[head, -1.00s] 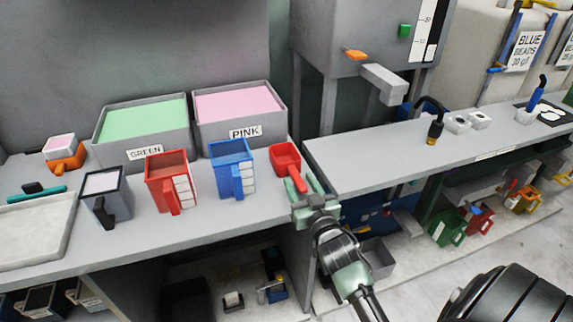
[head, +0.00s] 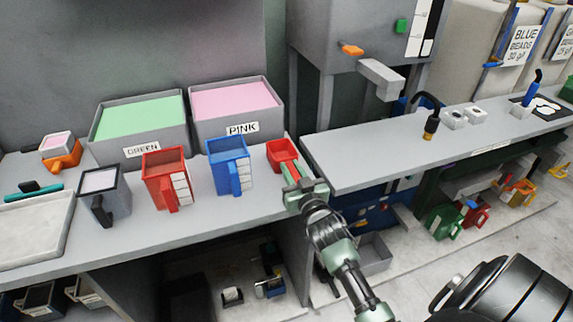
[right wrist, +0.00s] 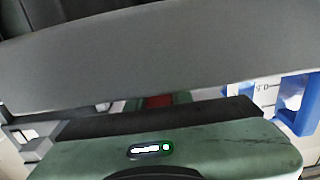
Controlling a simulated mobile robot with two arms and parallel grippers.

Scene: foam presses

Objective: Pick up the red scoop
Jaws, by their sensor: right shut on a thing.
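The red scoop (head: 281,151) sits on the right end of the left bench, beside the blue jug (head: 228,165), with its handle pointing toward me. My right gripper (head: 294,185) is shut on the scoop's handle and covers most of it. The scoop seems to rest on the bench still. In the right wrist view a small red patch of the scoop (right wrist: 157,101) shows between the green finger parts; the rest is hidden. My left gripper is in no view.
A red jug (head: 165,178) and a grey jug (head: 103,196) stand further left. The GREEN bin (head: 142,150) and PINK bin (head: 242,130) stand behind. A gap separates this bench from the right bench (head: 365,155), whose near end is clear.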

